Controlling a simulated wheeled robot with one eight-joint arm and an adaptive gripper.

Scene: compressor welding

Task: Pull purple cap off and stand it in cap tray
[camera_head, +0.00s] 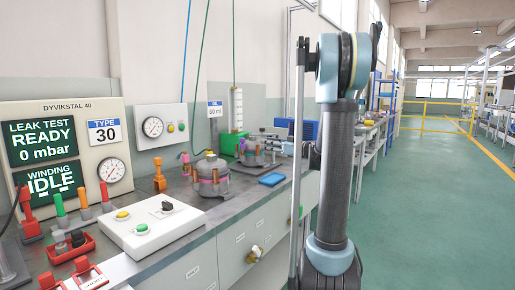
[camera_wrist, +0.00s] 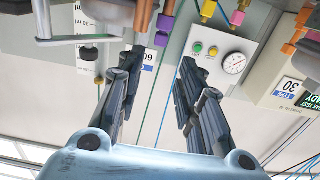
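In the head view, the nearer grey compressor (camera_head: 211,184) stands on the bench with orange and purple fittings on its stubs. A small purple piece (camera_head: 216,177) shows on it; whether it is the cap is too small to tell. In the wrist view, purple pieces (camera_wrist: 162,38) show just beyond the fingertips. My gripper (camera_wrist: 160,65) has its two fingers apart with nothing held between them; it is hidden in the head view. A red tray (camera_head: 88,246) at the bench's left holds small parts; I cannot tell if it is the cap tray.
A white button box (camera_head: 150,228) lies at the bench front, right of the red tray. A gauge panel (camera_head: 160,125) is on the wall. A blue pad (camera_head: 272,180) and a second compressor (camera_head: 252,157) lie further right. Hoses hang over the bench.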

